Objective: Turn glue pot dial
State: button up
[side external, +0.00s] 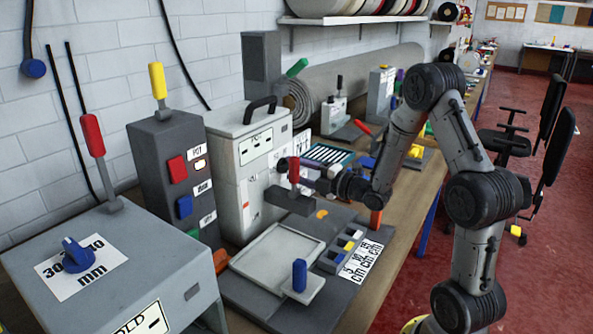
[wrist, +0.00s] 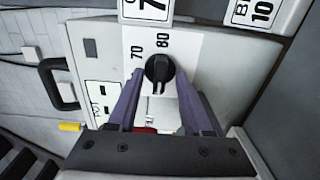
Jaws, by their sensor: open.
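The glue pot (side external: 228,163) is a pale box with a black carry handle, standing by the wall in the side view. Its black round dial (wrist: 159,69) sits on a white plate marked 70 and 80 in the wrist view. The dial's ridge runs roughly up and down in that picture. My gripper (wrist: 160,88) is open, its two purple fingers on either side of the dial's lower part. I cannot tell whether they touch it.
A red-handled lever (side external: 293,172) stands close to my gripper. Below are a grey base with a tray (side external: 277,255) and a blue knob (side external: 299,275). A dark switch box (side external: 172,150) with a yellow-topped lever stands left of the pot. A rolled rug (side external: 355,80) lies behind.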

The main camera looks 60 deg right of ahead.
jog(key=shift+c, duration=0.3)
grip_shut()
jog(key=shift+m, duration=11.8)
